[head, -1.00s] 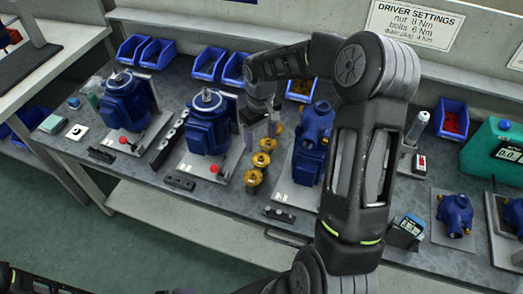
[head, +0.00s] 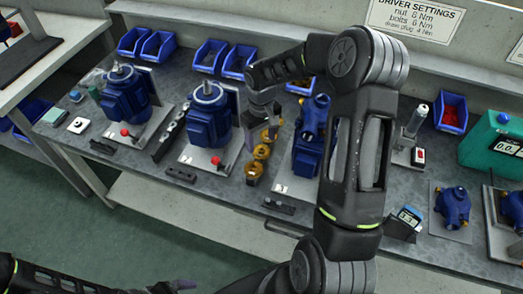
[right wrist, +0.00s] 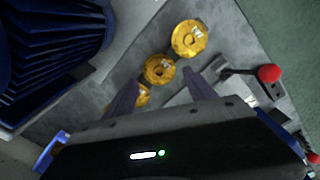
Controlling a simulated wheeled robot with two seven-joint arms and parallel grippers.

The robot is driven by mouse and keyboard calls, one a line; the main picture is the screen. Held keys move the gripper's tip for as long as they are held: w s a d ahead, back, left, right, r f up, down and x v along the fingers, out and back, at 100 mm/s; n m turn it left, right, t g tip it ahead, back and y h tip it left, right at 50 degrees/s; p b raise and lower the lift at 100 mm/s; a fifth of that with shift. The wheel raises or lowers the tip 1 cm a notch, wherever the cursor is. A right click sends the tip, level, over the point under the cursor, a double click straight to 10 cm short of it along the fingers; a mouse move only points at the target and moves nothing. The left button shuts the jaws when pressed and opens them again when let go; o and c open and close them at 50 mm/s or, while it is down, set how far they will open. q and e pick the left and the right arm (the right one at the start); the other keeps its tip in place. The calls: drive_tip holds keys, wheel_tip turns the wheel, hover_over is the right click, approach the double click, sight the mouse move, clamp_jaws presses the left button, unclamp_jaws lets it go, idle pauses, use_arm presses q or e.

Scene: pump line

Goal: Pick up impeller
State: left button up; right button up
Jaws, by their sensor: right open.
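Several round, gold-coloured impellers lie in a row on the bench between two blue pump stations. The front one (head: 254,172) and the middle one (head: 262,152) show clearly in the head view; those farther back are partly hidden by my right gripper (head: 261,136). In the right wrist view, one impeller (right wrist: 189,38) lies beyond the fingertips. Another impeller (right wrist: 159,69) shows between and just past the tips of the open, empty right gripper (right wrist: 161,80). A third (right wrist: 143,95) is partly hidden by the left-hand finger. My left arm is at the bottom left; its hand is cut off by the edge.
Blue motors stand left (head: 208,115) and far left (head: 125,95) of the impellers. A blue pump (head: 311,135) is close on the right. A red knob (right wrist: 269,73) stands near the right-hand finger. Blue bins (head: 210,57) line the back.

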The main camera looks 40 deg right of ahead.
sight(262, 149)
drive_tip(key=shift+d+f+p, duration=0.1)
drive_tip(key=shift+f+p, duration=0.25)
drive_tip(key=shift+f, duration=1.6)
drive_tip(key=c, duration=1.1)
